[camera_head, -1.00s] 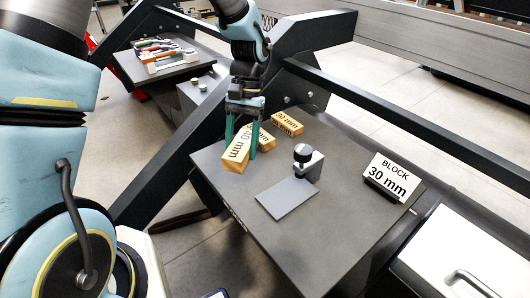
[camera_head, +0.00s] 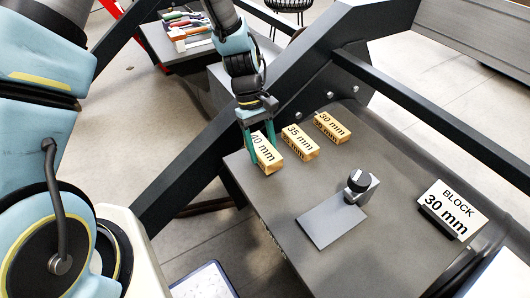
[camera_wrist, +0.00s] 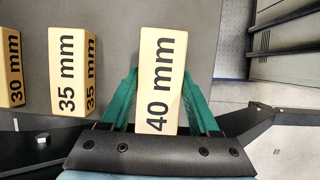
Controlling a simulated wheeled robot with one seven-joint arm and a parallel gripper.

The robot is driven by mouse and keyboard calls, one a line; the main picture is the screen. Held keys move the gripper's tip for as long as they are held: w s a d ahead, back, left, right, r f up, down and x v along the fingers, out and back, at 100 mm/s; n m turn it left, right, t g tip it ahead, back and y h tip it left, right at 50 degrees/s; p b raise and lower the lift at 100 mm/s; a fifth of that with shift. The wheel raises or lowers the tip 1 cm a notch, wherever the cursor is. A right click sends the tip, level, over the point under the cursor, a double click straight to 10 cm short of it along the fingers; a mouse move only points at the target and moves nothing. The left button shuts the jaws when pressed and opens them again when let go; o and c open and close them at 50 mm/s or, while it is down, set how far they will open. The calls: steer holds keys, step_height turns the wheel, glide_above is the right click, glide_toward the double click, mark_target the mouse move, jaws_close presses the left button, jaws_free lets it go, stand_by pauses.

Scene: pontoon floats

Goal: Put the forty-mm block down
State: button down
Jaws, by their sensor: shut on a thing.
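The forty-mm block (camera_head: 267,157) is a wooden block marked "40 mm". It is at the left edge of the grey table (camera_head: 380,240). In the wrist view the block (camera_wrist: 161,75) sits between the green fingers. My gripper (camera_head: 263,150) is shut on it, one finger on each side. Whether its underside touches the table is hard to tell. The 35 mm block (camera_head: 300,145) stands just right of it, apart, and the 30 mm block (camera_head: 332,128) is further right. Both also show in the wrist view, the 35 mm one (camera_wrist: 72,70) nearer.
A grey plate (camera_head: 332,221) with a black-knobbed clamp (camera_head: 360,185) lies mid-table. A sign reading "BLOCK 30 mm" (camera_head: 452,209) stands at the right. A dark frame beam (camera_head: 430,108) runs behind the table. The table's front is clear.

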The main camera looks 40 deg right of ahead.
steer(key=shift+f, duration=1.25)
steer(key=shift+f, duration=0.15)
steer(key=shift+c, duration=0.6)
jaws_free()
